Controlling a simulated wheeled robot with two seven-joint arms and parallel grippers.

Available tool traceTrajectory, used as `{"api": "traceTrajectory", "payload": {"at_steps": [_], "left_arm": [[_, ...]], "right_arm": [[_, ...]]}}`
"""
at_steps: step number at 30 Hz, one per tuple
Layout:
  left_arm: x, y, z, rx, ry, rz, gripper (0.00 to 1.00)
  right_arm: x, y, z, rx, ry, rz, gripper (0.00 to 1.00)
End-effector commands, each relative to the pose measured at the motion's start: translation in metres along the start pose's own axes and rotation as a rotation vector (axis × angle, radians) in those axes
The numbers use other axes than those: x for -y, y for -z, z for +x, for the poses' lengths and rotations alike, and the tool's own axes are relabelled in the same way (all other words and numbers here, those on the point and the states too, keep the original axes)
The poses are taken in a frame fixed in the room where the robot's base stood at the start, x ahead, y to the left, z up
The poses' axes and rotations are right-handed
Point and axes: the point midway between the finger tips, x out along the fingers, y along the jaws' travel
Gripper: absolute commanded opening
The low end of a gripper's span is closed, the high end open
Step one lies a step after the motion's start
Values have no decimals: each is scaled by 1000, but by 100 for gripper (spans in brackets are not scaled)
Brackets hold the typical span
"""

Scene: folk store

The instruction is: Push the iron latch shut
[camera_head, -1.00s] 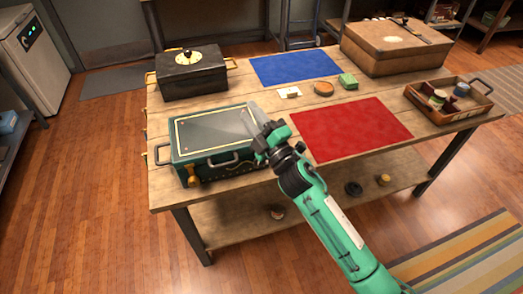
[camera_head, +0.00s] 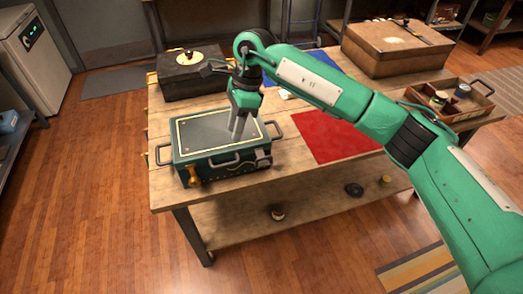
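A dark green metal case (camera_head: 205,140) with a grey lid framed in yellow stands at the near left of the table. On its front, a grey iron latch (camera_head: 264,158) sits at the right and a brass-coloured latch (camera_head: 193,176) at the left. How far the iron latch is closed is too small to tell. My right gripper (camera_head: 235,136) points down over the right part of the lid, above and left of the iron latch. Its fingers are close together with nothing visible between them; any gap is unclear. My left gripper is out of view.
A black box (camera_head: 188,80) stands behind the case. A red mat (camera_head: 325,138) lies to its right, and a blue mat (camera_head: 335,72) is partly hidden by my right arm. A brown box (camera_head: 395,50) and a wooden tray (camera_head: 465,110) are farther right.

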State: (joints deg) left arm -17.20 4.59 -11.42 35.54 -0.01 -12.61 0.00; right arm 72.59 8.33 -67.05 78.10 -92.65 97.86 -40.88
Motion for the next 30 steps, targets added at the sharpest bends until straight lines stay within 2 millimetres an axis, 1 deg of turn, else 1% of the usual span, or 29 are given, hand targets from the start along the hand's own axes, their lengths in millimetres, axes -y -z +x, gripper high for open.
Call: {"api": "traceTrajectory", "payload": {"at_steps": [1, 3, 6, 9, 11, 14, 17, 24, 30], "left_arm": [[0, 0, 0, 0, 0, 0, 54], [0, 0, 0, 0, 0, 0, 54], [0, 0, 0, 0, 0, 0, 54], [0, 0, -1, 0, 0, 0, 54], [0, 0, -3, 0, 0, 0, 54], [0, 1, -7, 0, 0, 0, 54], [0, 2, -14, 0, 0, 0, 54], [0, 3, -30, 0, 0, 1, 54], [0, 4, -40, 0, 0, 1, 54]], "right_arm": [[4, 14, -14, -91, 9, 1, 32], [6, 31, -28, -193, 11, 4, 32], [7, 46, -42, -283, 9, 12, 32], [7, 52, -46, -319, 7, 16, 32], [7, 54, -43, -324, 5, 17, 32], [7, 57, -32, -322, 2, 17, 32], [6, 62, -15, -319, 1, 17, 32], [6, 78, 34, -318, 1, 17, 32], [7, 88, 66, -316, 3, 18, 32]]}}
